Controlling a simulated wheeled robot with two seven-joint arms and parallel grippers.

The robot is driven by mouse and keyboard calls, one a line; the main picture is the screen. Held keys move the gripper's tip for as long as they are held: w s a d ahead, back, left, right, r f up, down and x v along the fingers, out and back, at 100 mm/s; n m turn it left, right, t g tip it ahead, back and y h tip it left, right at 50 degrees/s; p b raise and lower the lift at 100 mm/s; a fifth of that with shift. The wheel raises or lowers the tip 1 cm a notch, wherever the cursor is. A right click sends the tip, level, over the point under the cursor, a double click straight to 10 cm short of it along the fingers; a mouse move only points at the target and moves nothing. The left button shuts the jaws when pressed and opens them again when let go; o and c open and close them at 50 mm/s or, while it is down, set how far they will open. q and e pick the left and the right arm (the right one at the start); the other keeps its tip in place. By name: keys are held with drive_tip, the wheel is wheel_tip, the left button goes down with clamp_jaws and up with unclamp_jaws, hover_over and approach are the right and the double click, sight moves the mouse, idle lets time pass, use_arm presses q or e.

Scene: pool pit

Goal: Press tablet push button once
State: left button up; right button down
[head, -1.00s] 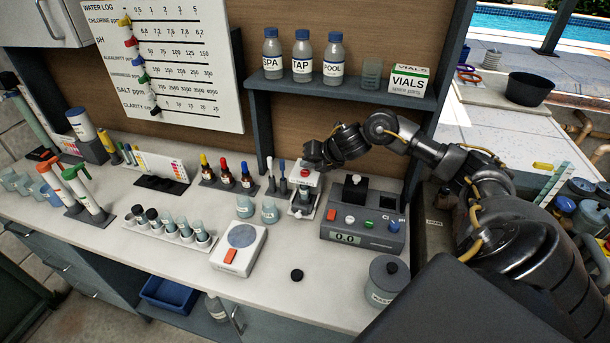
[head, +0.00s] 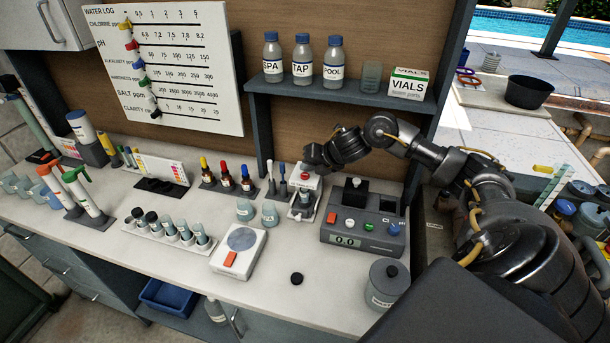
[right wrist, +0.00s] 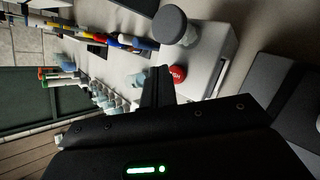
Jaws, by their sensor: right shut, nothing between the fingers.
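The tablet dispenser (head: 307,183) is a small white-topped unit on the counter, beside the grey meter box. Its round red push button (right wrist: 177,75), with white lettering, shows in the right wrist view on a pale surface. My right gripper (right wrist: 158,72) is shut and empty, its dark fingertips close beside the button in that picture. I cannot tell whether they touch it. In the head view the right gripper (head: 312,157) hangs over the dispenser's top and partly covers it. My left gripper is not in view.
The grey meter (head: 362,222), with coloured buttons, stands right of the dispenser. Dropper bottles (head: 226,180) and two cups (head: 269,212) stand to its left. A white scale (head: 238,252) is in front. A shelf (head: 335,93) with bottles is above. The front counter is mostly clear.

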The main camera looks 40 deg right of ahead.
sight(308, 176)
drive_tip(key=shift+f, duration=0.15)
idle(0.8)
drive_tip(key=shift+f+b, duration=0.25)
drive_tip(key=shift+b, duration=0.15)
drive_tip(key=shift+f+b, duration=0.4)
drive_tip(key=shift+f, duration=0.1)
idle(0.5)
drive_tip(key=shift+r, duration=0.1)
drive_tip(key=shift+r+p, duration=0.7)
drive_tip(key=shift+r, duration=0.1)
drive_tip(key=shift+r, duration=0.1)
wheel_tip(308, 176, up, 5)
drive_tip(key=p, duration=0.4)
idle(0.4)
